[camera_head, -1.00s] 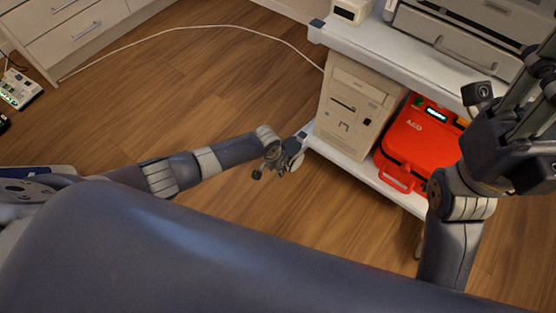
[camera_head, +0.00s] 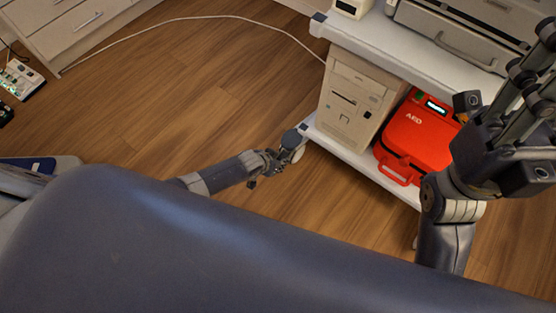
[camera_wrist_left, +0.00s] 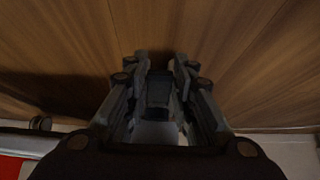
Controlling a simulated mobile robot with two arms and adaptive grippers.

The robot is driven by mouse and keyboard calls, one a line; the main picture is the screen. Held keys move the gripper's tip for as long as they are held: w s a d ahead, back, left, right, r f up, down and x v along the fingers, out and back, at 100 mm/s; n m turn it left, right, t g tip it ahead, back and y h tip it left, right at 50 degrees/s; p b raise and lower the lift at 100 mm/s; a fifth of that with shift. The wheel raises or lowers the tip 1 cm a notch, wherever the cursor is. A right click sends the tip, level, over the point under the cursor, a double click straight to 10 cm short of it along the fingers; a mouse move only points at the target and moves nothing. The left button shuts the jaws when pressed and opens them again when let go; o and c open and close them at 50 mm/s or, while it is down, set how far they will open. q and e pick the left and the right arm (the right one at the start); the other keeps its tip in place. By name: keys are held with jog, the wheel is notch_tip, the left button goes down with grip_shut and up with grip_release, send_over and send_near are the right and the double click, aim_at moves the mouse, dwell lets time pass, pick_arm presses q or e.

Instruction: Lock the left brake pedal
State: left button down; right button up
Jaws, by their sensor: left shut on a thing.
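The left brake pedal is on the caster (camera_head: 298,152) at the near left corner of the white cart (camera_head: 330,146). In the head view it is mostly hidden by my left gripper (camera_head: 272,166), which is low by the floor at that corner. In the left wrist view a dark grey pedal (camera_wrist_left: 158,92) lies between the two fingers of my left gripper (camera_wrist_left: 160,75), which are closed on it. A paler part shows below it. Whether the pedal is pressed down cannot be told. My right gripper (camera_head: 530,85) is raised at the right, fingers apart and empty.
The cart carries a beige computer case (camera_head: 352,100) and a red AED case (camera_head: 415,138) on its lower shelf, with a grey machine (camera_head: 455,38) above. A white cable (camera_head: 170,22) crosses the floor.

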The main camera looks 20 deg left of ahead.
pick_arm(q)
jog(key=c, duration=1.4)
grip_release()
jog(key=shift+o, duration=0.2)
jog(key=v, duration=1.2)
